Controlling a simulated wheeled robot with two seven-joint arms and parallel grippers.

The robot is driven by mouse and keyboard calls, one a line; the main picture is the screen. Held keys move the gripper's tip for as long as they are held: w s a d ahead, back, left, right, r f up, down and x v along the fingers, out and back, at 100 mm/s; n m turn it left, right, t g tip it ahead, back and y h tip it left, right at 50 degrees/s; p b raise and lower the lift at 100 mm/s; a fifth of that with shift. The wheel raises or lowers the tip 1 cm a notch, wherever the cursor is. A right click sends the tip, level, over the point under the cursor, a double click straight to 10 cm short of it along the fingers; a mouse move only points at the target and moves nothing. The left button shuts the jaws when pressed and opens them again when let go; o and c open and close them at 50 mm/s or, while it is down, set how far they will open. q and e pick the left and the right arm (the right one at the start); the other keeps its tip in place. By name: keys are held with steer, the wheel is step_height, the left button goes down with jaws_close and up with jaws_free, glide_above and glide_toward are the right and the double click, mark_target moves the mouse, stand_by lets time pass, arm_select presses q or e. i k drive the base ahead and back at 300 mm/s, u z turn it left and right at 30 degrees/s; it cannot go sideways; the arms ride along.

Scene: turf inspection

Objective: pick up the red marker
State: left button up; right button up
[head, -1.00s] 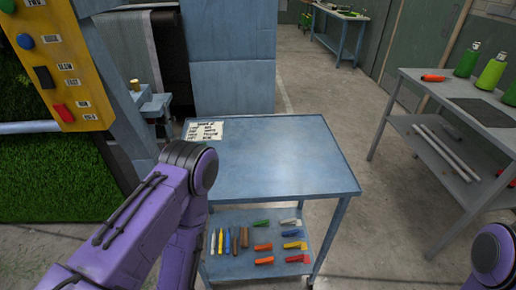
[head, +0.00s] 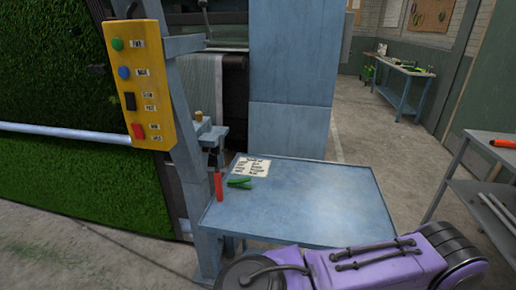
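A slim red upright thing (head: 218,187) shows at the left edge of the blue cart's top, close to the blue post. It has a dark part above it; I cannot tell whether it is a marker or a tool handle, or whether it stands or hangs. An orange-red object (head: 503,143) lies on the grey table at the right edge and is too small to identify. Neither gripper is in view. A purple arm of mine crosses the bottom of the head view, in front of the cart, and hides its lower shelf.
The blue cart top (head: 310,205) carries a printed card (head: 251,166) and a green forked object (head: 239,183); the rest is bare. A yellow button panel (head: 147,85) hangs at the left, before the green turf (head: 70,180). Concrete floor is open behind the cart.

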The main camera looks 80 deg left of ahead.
mark_target(217, 174)
steer(key=i, duration=0.65)
steer(key=u, duration=2.8)
